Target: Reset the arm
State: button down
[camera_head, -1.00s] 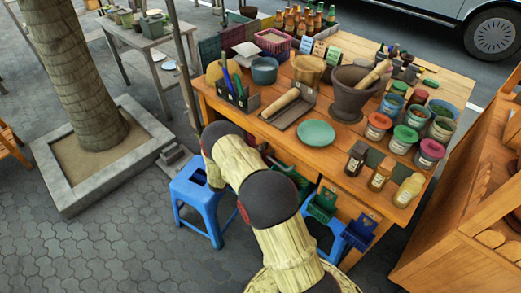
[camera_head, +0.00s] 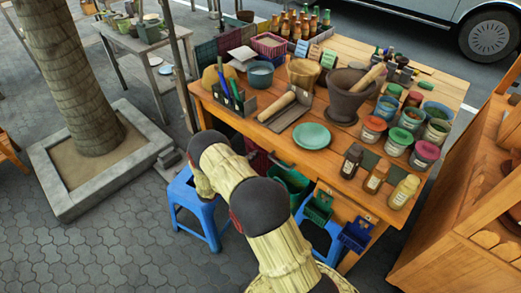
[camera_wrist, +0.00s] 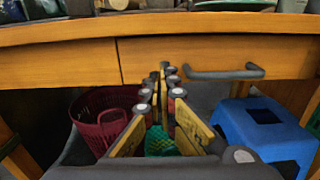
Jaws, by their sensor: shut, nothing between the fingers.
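My gripper (camera_wrist: 164,75) shows in the wrist view, shut and empty, in front of the wooden table's front side. Its fingers point at the drawer front (camera_wrist: 190,62), near the left end of the dark drawer handle (camera_wrist: 210,73). I cannot tell how large the gap to the drawer is. In the head view my arm is bent in front of the table (camera_head: 345,160), and the gripper is hidden behind it.
A maroon basket (camera_wrist: 92,108) and a blue stool (camera_wrist: 268,135) stand below the drawer. A grey mortar (camera_head: 345,100), a green plate (camera_head: 311,136) and several jars crowd the tabletop. A wooden cabinet (camera_head: 455,225) stands right. Paving at left is clear (camera_head: 90,245).

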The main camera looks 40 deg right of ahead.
jog(key=a+p, duration=0.2)
jog(key=a, duration=0.5)
jog(key=s+f+m+g+y, duration=0.25)
jog(key=s+f, duration=0.25)
jog(key=s, duration=0.4)
jog(key=s+a+r+m+g+y, duration=0.4)
jog(key=s+a+r+m, duration=0.1)
jog(key=s, duration=0.2)
jog(key=s+a+r+m+t+y, duration=0.2)
jog(key=s+a+r+m+y, duration=0.15)
jog(key=a+r, duration=0.35)
jog(key=s+a+r+m+t+y, duration=0.1)
jog(key=s+a+r+m+y, duration=0.2)
jog(key=a+r, duration=0.5)
jog(key=s+a+r+m+t+y, duration=0.2)
jog(key=a+r+m+y, duration=0.2)
jog(key=r, duration=0.6)
jog(key=s+a+r+t, duration=0.1)
jog(key=s+r+t, duration=0.1)
jog(key=r, duration=0.5)
jog(key=s+a+r+m+t+y, duration=0.1)
jog(key=s+a+r+t, duration=0.1)
jog(key=r+t, duration=0.2)
notch_tip(320, 180, up, 4)
jog(key=shift+s+a+f, duration=0.2)
jog(key=shift+s+a, duration=0.1)
jog(key=shift+s, duration=0.05)
